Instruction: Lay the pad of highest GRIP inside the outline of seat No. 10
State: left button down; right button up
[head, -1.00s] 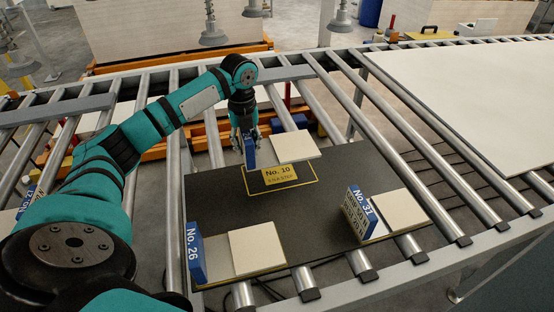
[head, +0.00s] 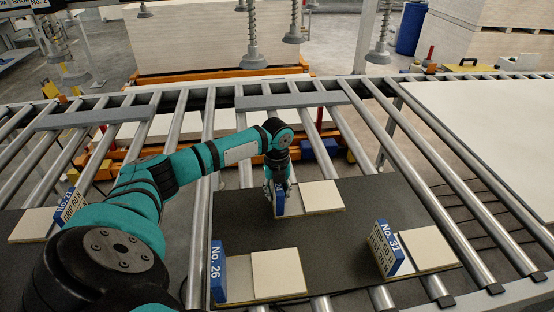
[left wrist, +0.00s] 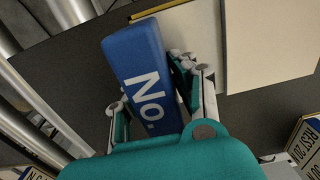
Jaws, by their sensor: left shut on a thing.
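My left gripper (head: 277,192) is shut on the upright blue tag (head: 279,204) of a cream pad (head: 322,196). In the left wrist view the tag (left wrist: 140,75) reads "No."; its number is hidden. The pad is over the back part of the dark board (head: 330,235); I cannot tell whether it rests there. The seat No. 10 label is not visible now. A yellow edge line shows near the pad in the wrist view. Pad No. 26 (head: 278,273) and pad No. 31 (head: 430,248) lie at the board's front left and right. My right gripper is not in view.
Another tagged pad (head: 32,225) lies at the far left, partly behind my arm. A large pale panel (head: 490,130) lies on the rollers at the right. Suction cups (head: 252,55) hang behind. The middle of the dark board is clear.

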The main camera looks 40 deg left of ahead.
pick_arm(q)
jog(key=c, duration=1.1)
grip_release()
jog(key=shift+o, duration=0.2)
jog(key=shift+r, duration=0.15)
notch_tip(320, 180, up, 12)
jog(key=shift+f+b, duration=0.1)
jog(key=shift+b, duration=0.3)
